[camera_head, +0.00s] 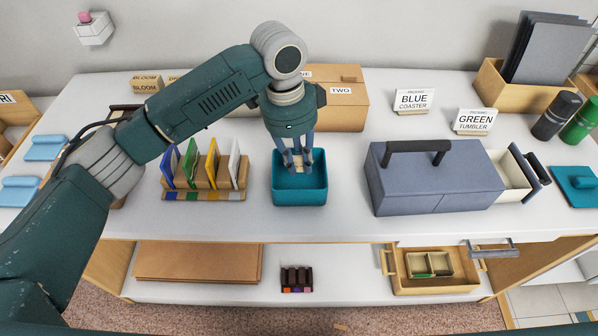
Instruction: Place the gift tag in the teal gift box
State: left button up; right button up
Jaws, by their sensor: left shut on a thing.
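My left gripper (295,161) points straight down over the teal gift box (299,197), with its fingertips at or just inside the opening. It is shut on a small pale tan piece, which appears to be the gift tag (297,168); the fingers hide most of it. The teal box is open-topped and stands near the front edge of the table. I cannot tell whether the tag touches the box floor. My right gripper is not in view.
A wooden rack (205,190) with several coloured upright cards stands left of the teal box. A grey-blue case (432,182) with a black handle stands to its right. A cardboard box (343,97) marked TWO is behind. Clear tabletop lies between the teal box and the case.

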aim_at(296, 160)
pick_arm(q)
jog(key=shift+f, duration=0.65)
notch_tip(296, 160, down, 4)
jog(key=shift+f+p, duration=0.15)
jog(key=shift+p, duration=0.2)
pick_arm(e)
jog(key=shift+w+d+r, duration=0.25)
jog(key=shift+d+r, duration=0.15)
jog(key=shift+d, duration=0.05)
pick_arm(q)
jog(key=o, duration=0.9)
jog(key=shift+c, duration=0.2)
jog(key=r, duration=0.4)
jog(key=a+r+b, duration=0.1)
jog(key=r, duration=0.3)
jog(key=r+b, duration=0.1)
jog(key=r, duration=0.3)
jog(key=shift+a, duration=0.2)
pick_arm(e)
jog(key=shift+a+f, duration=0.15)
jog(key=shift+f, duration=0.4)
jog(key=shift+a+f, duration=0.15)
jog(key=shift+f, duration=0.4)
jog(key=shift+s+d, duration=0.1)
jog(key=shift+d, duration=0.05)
